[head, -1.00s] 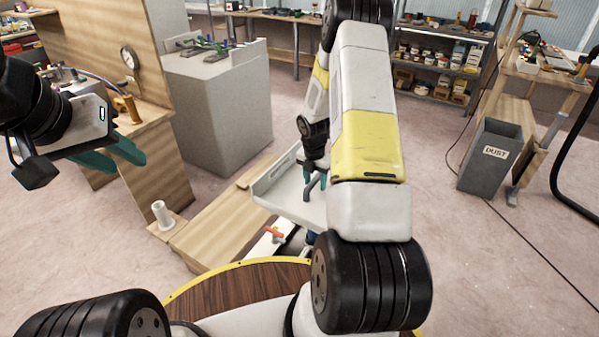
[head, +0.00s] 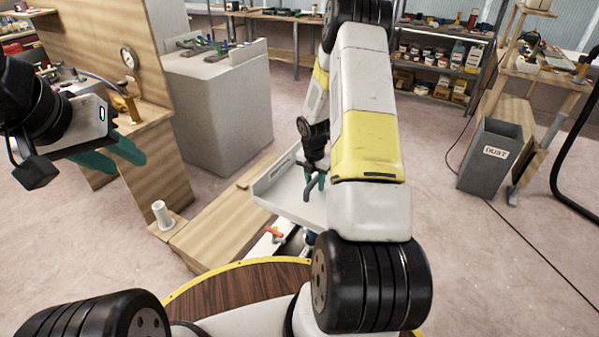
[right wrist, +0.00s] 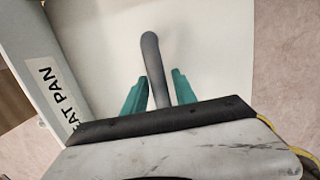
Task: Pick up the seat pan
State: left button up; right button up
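The seat pan (head: 290,192) is a white shallow tray with a raised side and a grey curved handle (head: 311,190). In the right wrist view its side wall bears a label (right wrist: 57,103) of which "AT PAN" shows. My right gripper (head: 318,180) is down at the handle. In the right wrist view its teal fingers (right wrist: 159,90) stand on either side of the grey handle (right wrist: 151,55), with narrow gaps showing. My left gripper (head: 125,155) is at the left, raised, empty, with its fingers apart. My right arm hides the pan's right part.
A wooden bench (head: 215,215) lies left of the pan, with a white cylinder (head: 162,213) at its end. An orange-handled valve (head: 273,232) is just in front of the pan. A grey dust bin (head: 490,157) stands at right. Open floor (head: 440,200) lies between.

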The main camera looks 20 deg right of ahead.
grip_shut()
dwell(1.2)
